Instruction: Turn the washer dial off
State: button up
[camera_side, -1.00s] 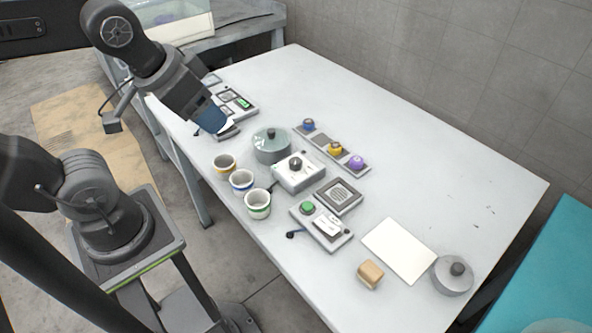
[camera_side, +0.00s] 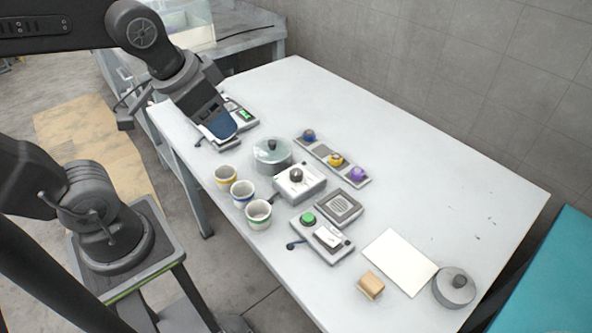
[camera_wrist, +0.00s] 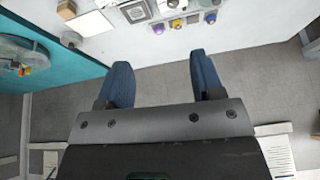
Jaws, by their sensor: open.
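The dial box, a pale box (camera_side: 308,190) with a dark round knob (camera_side: 296,175), sits near the middle of the table in the side view. Its knob setting is too small to read. My gripper (camera_side: 222,130) is up and to the left of the box, above the table's far-left part and apart from the dial. In the wrist view my gripper (camera_wrist: 162,76) shows two blue fingers spread wide with nothing between them. I cannot make out the dial clearly in the wrist view.
A lidded pot (camera_side: 271,156) stands between my gripper and the dial box. Several cups line the near edge, including a blue-banded cup (camera_side: 242,194). A strip with coloured knobs (camera_side: 331,158) lies behind the box. A green-button box (camera_side: 322,238) stands in front. The table's right back is clear.

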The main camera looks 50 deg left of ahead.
jog(key=w+a+f+m+g, duration=0.1)
jog(key=w+f+m+g, duration=0.25)
jog(key=w, duration=0.65)
jog(key=m+g, duration=0.2)
jog(key=m, duration=0.3)
send_over(296, 172)
notch_tip(296, 172, down, 9)
jog(key=shift+t, duration=0.25)
notch_tip(296, 172, down, 13)
jog(key=shift+f, duration=0.15)
jog(key=c, duration=0.9)
